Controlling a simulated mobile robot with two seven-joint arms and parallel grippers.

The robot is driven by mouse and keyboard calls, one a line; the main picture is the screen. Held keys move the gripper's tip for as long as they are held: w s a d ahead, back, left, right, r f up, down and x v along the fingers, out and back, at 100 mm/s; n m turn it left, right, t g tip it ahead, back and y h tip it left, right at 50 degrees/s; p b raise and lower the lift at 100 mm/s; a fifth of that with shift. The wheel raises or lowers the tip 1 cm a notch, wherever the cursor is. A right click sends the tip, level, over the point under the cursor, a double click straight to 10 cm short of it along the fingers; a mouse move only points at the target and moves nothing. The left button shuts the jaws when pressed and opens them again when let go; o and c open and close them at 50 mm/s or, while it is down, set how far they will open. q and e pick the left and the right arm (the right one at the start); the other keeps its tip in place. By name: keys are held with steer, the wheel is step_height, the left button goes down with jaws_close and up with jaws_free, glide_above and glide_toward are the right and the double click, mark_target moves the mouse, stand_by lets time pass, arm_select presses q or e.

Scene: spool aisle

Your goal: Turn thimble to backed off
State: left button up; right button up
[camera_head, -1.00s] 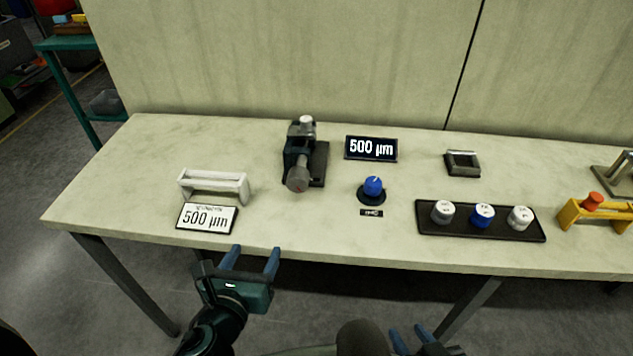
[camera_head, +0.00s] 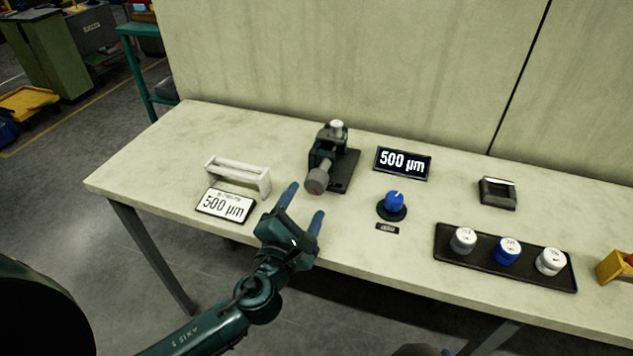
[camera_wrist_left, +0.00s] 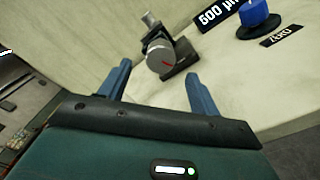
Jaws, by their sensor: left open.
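The thimble (camera_head: 317,181) is a grey round knob at the front of a dark teal micrometer device (camera_head: 325,150) on a black base. It also shows in the left wrist view as a thimble (camera_wrist_left: 161,57) with a red mark on its face. My left gripper (camera_head: 304,207) is open and empty, in front of the thimble and apart from it. In the left wrist view the thimble lies beyond the two blue fingers, between them. A dark display (camera_head: 402,163) behind reads 500 µm. A white card (camera_head: 226,205) at left also reads 500 µm. My right gripper does not show clearly.
A blue knob (camera_head: 393,203) labelled zero stands right of the thimble. A white handled block (camera_head: 238,175) stands to its left. A black tray (camera_head: 478,272) holds white and blue caps. A small dark holder (camera_head: 497,193) stands behind the tray. The table's front edge is near.

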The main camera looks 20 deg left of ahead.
mark_target(314, 188)
arm_select(q)
steer(key=w, duration=0.7)
steer(key=shift+w+d, duration=0.1)
steer(key=shift+d, duration=0.05)
steer(key=shift+c, duration=0.4)
steer(key=c, duration=0.9)
